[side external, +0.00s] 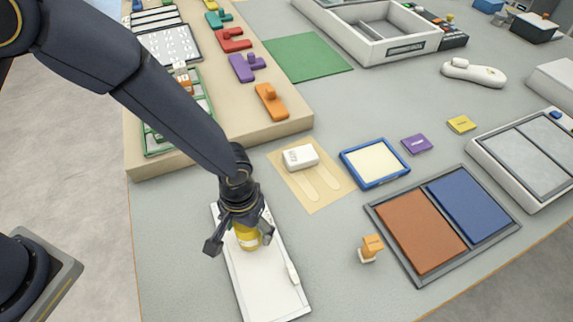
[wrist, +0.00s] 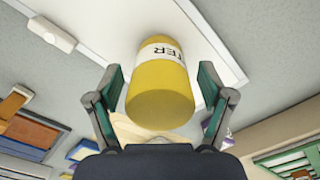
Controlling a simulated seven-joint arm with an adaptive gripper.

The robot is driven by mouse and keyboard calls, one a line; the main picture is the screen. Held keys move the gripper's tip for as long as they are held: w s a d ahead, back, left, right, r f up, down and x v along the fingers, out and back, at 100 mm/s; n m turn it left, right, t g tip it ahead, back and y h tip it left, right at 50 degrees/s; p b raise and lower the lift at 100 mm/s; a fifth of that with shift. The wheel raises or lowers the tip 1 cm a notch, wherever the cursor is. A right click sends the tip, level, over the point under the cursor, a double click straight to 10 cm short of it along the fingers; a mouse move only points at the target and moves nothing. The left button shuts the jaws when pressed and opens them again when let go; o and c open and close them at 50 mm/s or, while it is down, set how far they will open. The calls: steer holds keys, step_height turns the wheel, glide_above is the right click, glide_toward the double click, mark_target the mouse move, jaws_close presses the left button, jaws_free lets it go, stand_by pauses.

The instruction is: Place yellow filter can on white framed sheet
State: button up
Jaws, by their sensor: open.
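The yellow filter can (side external: 246,238) has a white label band and stands upright on the white framed sheet (side external: 264,287), near its upper end. In the wrist view the can (wrist: 160,100) sits between the two fingers with gaps on both sides, and part of its "FILTER" label shows. The white sheet (wrist: 110,22) lies beyond it in that view. My gripper (side external: 238,246) is open around the can, with its fingers spread to either side. The wrist view also shows my gripper (wrist: 160,95) with neither finger touching the can.
A small white block (side external: 292,274) sits on the sheet's right edge. An orange stamp-like piece (side external: 370,247) stands to the right, near a tray with brown and blue pads (side external: 420,232). A tan card with a white piece (side external: 322,191) lies behind. A raised beige board (side external: 190,150) is at the back left.

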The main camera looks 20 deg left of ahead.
step_height(320, 180, up, 12)
steer(key=shift+r, duration=0.1)
steer(key=a+r+t+h, duration=0.1)
steer(key=a+r+t, duration=0.2)
steer(key=a+r, duration=1.2)
steer(key=s+a+r+t+y, duration=0.1)
steer(key=s+a+r+t, duration=0.1)
steer(key=s+a, duration=0.6)
steer(key=a+r, duration=0.1)
steer(key=a, duration=0.2)
steer(key=shift+t, duration=0.3)
